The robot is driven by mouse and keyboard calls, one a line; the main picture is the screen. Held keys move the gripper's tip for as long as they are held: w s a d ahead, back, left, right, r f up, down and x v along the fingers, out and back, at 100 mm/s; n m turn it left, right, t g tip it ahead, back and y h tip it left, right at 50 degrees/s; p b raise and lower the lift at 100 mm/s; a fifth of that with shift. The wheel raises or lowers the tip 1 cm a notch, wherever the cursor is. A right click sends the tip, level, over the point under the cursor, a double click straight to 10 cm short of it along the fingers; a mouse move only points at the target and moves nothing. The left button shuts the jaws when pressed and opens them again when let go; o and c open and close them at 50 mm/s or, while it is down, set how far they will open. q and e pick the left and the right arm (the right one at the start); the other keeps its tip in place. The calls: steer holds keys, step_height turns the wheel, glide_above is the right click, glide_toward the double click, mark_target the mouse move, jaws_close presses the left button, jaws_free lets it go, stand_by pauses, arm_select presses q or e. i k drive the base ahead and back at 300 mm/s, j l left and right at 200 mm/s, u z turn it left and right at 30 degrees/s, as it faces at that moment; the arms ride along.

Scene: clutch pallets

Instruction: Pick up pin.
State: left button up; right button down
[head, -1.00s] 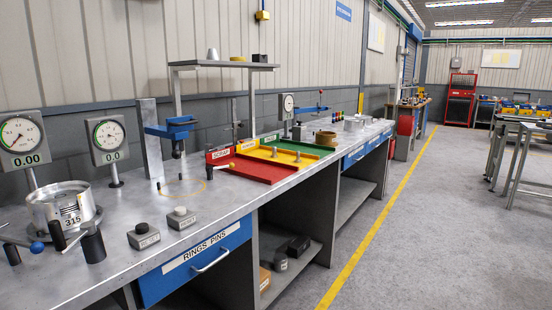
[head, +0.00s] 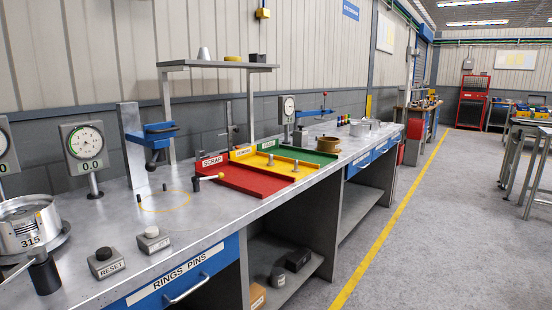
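I cannot tell which pin is meant. Two short dark pegs, one peg (head: 139,198) and another peg (head: 165,187), stand by a yellow circle on the bench. The tray has a red section (head: 235,182) labelled SCRAP, a yellow section (head: 262,156) and a green section (head: 308,155). Neither of my grippers is in view.
The long metal bench (head: 110,225) holds a dial gauge (head: 85,147), a blue-armed stand (head: 132,140), a RESET button box (head: 105,262) and a metal ring (head: 27,223). A raised shelf (head: 215,66) stands behind. The floor (head: 425,235) at right is clear.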

mark_target(270, 164)
steer(key=i+l, duration=0.55)
steer(key=i, duration=0.15)
steer(key=i+l+u, duration=0.1)
steer(key=i+l, duration=0.45)
steer(key=i, duration=0.2)
